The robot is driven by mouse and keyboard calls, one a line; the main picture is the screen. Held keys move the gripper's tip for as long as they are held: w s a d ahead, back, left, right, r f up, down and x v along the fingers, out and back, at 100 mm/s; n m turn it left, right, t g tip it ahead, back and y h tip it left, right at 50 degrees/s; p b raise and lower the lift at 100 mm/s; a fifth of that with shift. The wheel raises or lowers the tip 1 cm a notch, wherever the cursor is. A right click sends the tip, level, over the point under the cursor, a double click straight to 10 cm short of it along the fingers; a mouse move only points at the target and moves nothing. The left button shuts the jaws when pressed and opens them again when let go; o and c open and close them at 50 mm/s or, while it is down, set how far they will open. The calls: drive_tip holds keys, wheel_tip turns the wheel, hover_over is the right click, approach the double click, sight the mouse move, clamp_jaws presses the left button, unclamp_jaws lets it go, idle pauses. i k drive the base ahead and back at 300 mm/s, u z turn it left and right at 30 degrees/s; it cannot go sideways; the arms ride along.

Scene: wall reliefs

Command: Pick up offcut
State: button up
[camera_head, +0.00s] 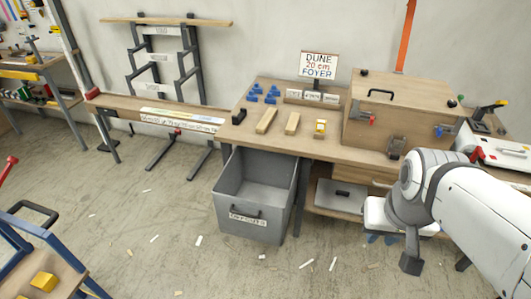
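Light wooden pieces lie on the workbench (340,153): one long block (266,120), a second block (292,123) to its right, and a shorter block (320,131) with a yellow part on top. Which one is the offcut I cannot tell. Small pale scraps (306,264) also lie scattered on the floor. A grey bin (250,190) with a label that seems to read "offcuts" stands under the bench's left end. My gripper (411,264) hangs at lower right, in front of the bench and apart from the blocks. Its fingers are too unclear to judge.
A wooden box (395,112) with a black handle fills the bench's right part. Blue pieces (254,92) and a sign (319,65) stand behind the blocks. A rack (160,65) is at back left, a blue-framed cart (40,260) at lower left.

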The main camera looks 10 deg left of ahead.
sight(292, 124)
drive_tip(key=k, duration=1.2)
drive_tip(key=z, duration=0.45)
drive_tip(key=i, duration=2.3)
drive_tip(key=u, duration=1.1)
drive_tip(key=i, duration=0.95)
drive_tip(key=u, duration=0.5)
drive_tip(key=k, duration=0.85)
drive_tip(key=u, duration=0.25)
